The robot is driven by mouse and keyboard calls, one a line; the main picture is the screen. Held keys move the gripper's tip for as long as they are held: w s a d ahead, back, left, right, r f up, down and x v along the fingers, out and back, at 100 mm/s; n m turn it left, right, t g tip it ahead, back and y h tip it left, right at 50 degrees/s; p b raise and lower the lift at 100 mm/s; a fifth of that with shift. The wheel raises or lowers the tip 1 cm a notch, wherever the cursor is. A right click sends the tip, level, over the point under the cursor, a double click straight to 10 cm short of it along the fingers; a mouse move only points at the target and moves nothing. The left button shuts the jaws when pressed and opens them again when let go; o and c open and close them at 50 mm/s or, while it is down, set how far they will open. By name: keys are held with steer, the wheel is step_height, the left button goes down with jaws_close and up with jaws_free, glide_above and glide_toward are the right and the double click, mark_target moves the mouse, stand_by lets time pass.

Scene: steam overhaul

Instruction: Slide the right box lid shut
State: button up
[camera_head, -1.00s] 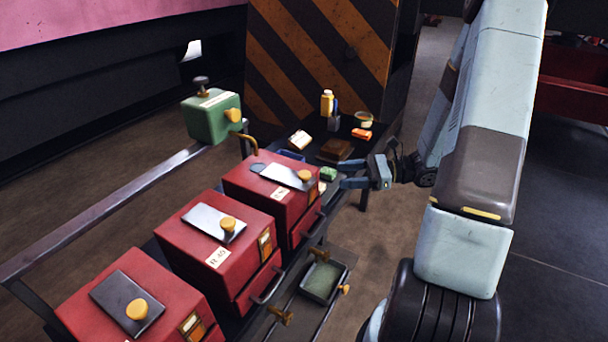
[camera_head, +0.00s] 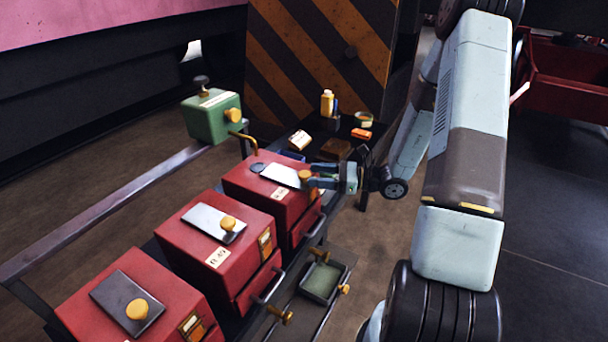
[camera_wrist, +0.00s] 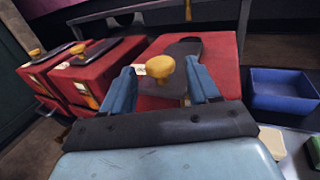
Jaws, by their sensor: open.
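The right box (camera_head: 247,187) is the red box farthest back in the row of three in the head view; it also shows in the wrist view (camera_wrist: 222,60). Its pale metal lid (camera_head: 281,175) leaves a dark round-ended opening (camera_head: 257,168) uncovered at the far left end of the top. A yellow knob (camera_wrist: 160,67) stands on the lid. My gripper (camera_head: 308,176) is open at this knob. In the wrist view one finger shows on each side of the knob, with gaps visible. In the head view the fingers partly hide the knob and the lid's right end.
The middle red box (camera_head: 185,248) and the near red box (camera_head: 90,310) have lids with yellow knobs. A green box (camera_head: 208,122) stands on the rail behind. A blue bin (camera_wrist: 283,95) lies right of the right box in the wrist view. A dark table behind holds bottles and small items.

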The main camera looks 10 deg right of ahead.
mark_target(305, 173)
steer(key=shift+x, duration=2.2)
steer(key=shift+d, duration=0.1)
steer(key=shift+c, duration=0.3)
jaws_close()
